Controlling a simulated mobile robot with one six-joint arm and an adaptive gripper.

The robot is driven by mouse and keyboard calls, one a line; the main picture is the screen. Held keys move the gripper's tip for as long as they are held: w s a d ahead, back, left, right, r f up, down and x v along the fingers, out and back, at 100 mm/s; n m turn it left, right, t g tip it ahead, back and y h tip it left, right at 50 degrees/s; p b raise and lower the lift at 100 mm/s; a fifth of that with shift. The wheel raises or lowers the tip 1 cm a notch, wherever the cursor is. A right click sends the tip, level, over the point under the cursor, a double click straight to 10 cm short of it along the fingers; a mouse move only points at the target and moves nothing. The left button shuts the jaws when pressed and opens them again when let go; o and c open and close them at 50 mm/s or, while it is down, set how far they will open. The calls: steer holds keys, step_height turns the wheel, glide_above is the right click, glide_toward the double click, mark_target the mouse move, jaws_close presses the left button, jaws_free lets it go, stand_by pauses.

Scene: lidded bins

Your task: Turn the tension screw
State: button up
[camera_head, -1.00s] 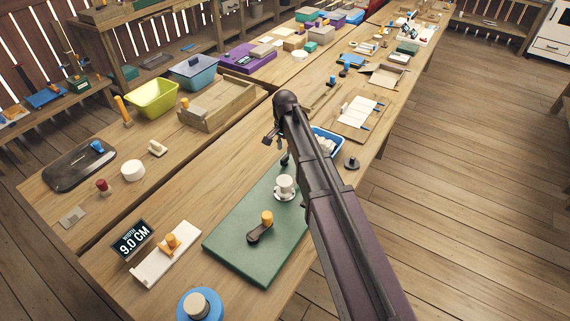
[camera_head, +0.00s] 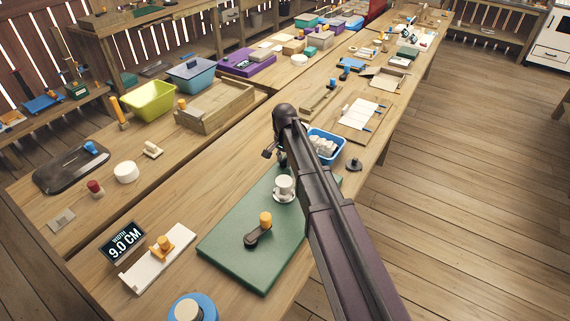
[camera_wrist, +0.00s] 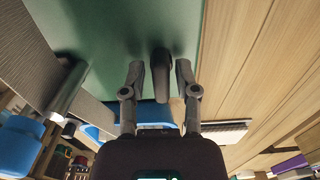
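Nothing in view is labelled as the tension screw, so I cannot tell which part it is. A green board (camera_head: 232,250) carries a dark crank lever (camera_head: 254,238) with an orange knob (camera_head: 265,218). A white plate (camera_head: 142,276) with an orange winged knob (camera_head: 161,247) lies left of it. My gripper (camera_head: 277,150) is above the board's far end, near a white cup (camera_head: 284,184). In the wrist view my gripper (camera_wrist: 160,68) has its fingers apart, with a dark rounded bar (camera_wrist: 161,78) appearing between them. Contact with it cannot be told.
A blue tray (camera_head: 326,157) of pale pieces is just beyond my gripper. A blue round object (camera_head: 192,307) is at the near edge. Bare tabletop (camera_head: 212,190) lies left of the board.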

jaws_close()
steer(key=shift+m, duration=2.1)
steer(key=shift+s, duration=0.1)
steer(key=shift+m, duration=2)
